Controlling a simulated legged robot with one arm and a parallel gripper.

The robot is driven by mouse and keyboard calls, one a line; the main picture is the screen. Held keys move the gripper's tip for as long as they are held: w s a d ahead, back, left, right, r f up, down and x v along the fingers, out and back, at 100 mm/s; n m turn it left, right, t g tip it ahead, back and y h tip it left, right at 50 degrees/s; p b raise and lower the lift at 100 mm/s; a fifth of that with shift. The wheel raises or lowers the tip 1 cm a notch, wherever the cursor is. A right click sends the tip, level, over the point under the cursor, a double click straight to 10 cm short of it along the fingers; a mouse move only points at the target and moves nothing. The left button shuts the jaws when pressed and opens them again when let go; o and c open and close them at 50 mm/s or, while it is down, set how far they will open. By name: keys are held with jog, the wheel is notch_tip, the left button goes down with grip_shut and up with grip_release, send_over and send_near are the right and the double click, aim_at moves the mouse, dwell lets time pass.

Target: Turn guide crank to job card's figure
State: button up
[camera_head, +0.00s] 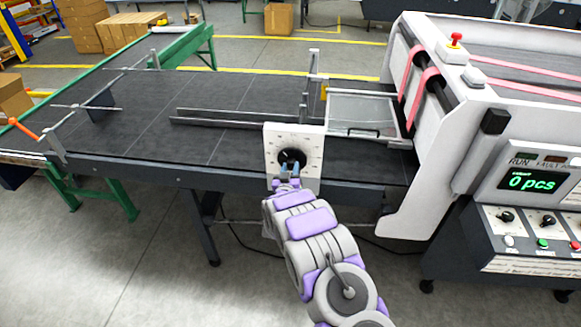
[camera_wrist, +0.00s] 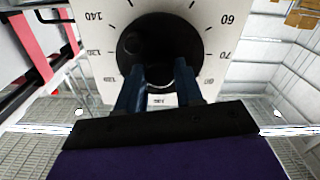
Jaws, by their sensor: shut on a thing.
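The guide crank is a round black knob (camera_head: 291,158) on a white dial plate (camera_head: 312,140) at the front edge of the feed table. In the wrist view the knob (camera_wrist: 158,50) fills the upper middle. The dial plate (camera_wrist: 216,12) around it shows numbers such as 60, 70 and 140; the picture is upside down and some numbers are hidden. My gripper (camera_head: 287,167) reaches the knob from the front. Its two blue fingers (camera_wrist: 160,82) are shut on the lower part of the knob. I cannot make out a job card.
The dark feed table (camera_head: 140,130) with guide rails extends left. The white folder gluer (camera_head: 430,130) stands at right, with a display (camera_head: 533,181) reading 0 pcs, a red stop button (camera_head: 455,40) and a knob panel (camera_head: 530,230). Floor in front of the table is clear at left.

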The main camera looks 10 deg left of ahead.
jog(key=shift+s+f+n, duration=0.1)
jog(key=shift+f+n, duration=0.15)
jog(key=shift+n, duration=0.85)
jog(key=shift+a+r, duration=0.1)
jog(key=shift+r, duration=0.15)
jog(key=o, duration=1)
jog(key=shift+a, duration=0.15)
jog(key=shift+o, duration=0.2)
jog(key=shift+f, duration=0.1)
jog(key=shift+s+d, duration=0.2)
jog(key=shift+s, duration=0.1)
jog(key=s, duration=1.6)
jog(key=shift+s+a, duration=0.25)
jog(key=shift+a, duration=0.2)
